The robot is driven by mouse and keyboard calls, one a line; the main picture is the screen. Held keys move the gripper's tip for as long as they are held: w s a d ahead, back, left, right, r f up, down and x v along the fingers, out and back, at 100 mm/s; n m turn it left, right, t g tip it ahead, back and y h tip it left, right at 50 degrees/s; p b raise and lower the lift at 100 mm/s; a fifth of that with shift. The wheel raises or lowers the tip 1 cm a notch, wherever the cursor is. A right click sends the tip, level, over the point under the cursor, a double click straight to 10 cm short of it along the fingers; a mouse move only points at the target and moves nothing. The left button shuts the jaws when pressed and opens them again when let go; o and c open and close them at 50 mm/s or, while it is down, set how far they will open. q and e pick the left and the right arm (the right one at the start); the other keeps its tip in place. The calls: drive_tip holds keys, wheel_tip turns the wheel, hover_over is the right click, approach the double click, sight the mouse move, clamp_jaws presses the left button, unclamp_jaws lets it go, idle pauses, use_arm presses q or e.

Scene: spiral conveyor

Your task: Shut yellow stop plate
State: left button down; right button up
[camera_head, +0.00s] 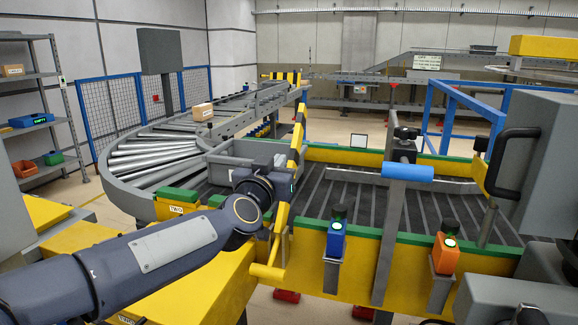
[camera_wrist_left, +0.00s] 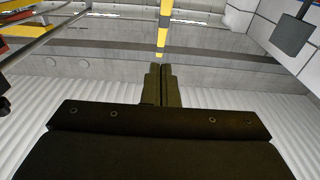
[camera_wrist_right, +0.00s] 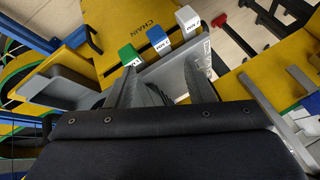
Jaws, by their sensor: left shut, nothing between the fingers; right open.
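A yellow and black striped plate (camera_head: 296,138), which looks like the stop plate, stands tilted upright at the end of the roller lane, beside a grey tote (camera_head: 232,165). A yellow lever with a handle (camera_head: 268,272) hangs below it. My left gripper (camera_head: 284,186) is by the lower part of the striped plate; its arm hides part of this area, and I cannot tell whether they touch. In the left wrist view its fingers (camera_wrist_left: 160,86) are shut and empty. My right gripper (camera_wrist_right: 163,90) is open and empty in the right wrist view.
A small carton (camera_head: 203,112) lies on the roller conveyor (camera_head: 150,160). A grey cabinet (camera_head: 545,150) blocks the right side.

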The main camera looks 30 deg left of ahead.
use_arm(q)
drive_tip(key=b, duration=0.1)
approach(294, 152)
drive_tip(key=w+r, duration=0.2)
drive_tip(key=w, duration=0.1)
drive_tip(key=shift+w+a+r, duration=0.1)
drive_tip(key=shift+a+r, duration=0.05)
drive_tip(key=shift+a, duration=0.25)
drive_tip(key=shift+w+a+f+b, duration=0.2)
drive_tip(key=shift+w+f+b, duration=0.55)
drive_tip(key=shift+f, duration=0.1)
drive_tip(key=shift+w+a+f, duration=0.1)
drive_tip(key=shift+w+f, duration=0.1)
drive_tip(key=shift+w, duration=0.2)
